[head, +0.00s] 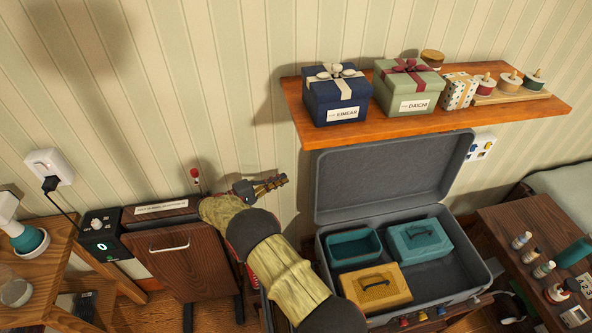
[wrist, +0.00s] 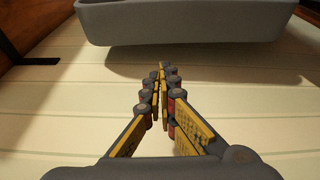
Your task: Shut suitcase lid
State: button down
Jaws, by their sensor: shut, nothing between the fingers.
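The grey suitcase (head: 327,262) stands open in the head view. Its lid (head: 385,180) is raised and leans back beneath the wall shelf. Inside the base are an open teal bin, a teal box with a handle (head: 420,241) and a yellow box with a handle (head: 374,288). My gripper (head: 282,180) is to the left of the lid, close to the striped wall and apart from the lid. In the wrist view my gripper (wrist: 163,72) has its fingertips together with nothing between them. A grey shell, seemingly the lid (wrist: 180,25), lies beyond the fingertips.
A wooden shelf (head: 460,118) with gift boxes overhangs the lid. A brown cabinet (head: 183,270) stands left of my arm. A low table (head: 530,225) with small bottles is at the right. The striped wall (head: 120,110) is close behind my gripper.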

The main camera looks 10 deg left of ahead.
aim_at(315, 179)
jog(key=b+x, duration=0.1)
jog(key=x, duration=0.9)
jog(key=shift+s, duration=0.1)
jog(key=shift+s, duration=0.1)
jog(key=s+d+m, duration=0.1)
jog(key=s, duration=0.1)
jog(key=s+d+r+m, duration=0.1)
jog(key=s, duration=0.2)
jog(key=s+d+r+m+h, duration=0.1)
jog(key=s, duration=0.2)
jog(key=shift+s+d+r, duration=0.1)
jog(key=shift+d+r, duration=0.1)
jog(key=shift+r, duration=0.05)
jog(key=s+d+f+b, duration=0.1)
jog(key=s+d+f, duration=0.25)
jog(key=s, duration=0.55)
jog(key=s+d+f+b, duration=0.1)
jog(key=s+d+f, duration=0.25)
jog(key=s, duration=0.55)
jog(key=s+d+f+m+b, duration=0.1)
jog(key=s+d+f+b, duration=0.2)
jog(key=s+f+b, duration=0.4)
jog(key=shift+d+f+m+t, duration=0.2)
jog(key=shift+f+m+t, duration=0.15)
jog(key=shift+f, duration=1.65)
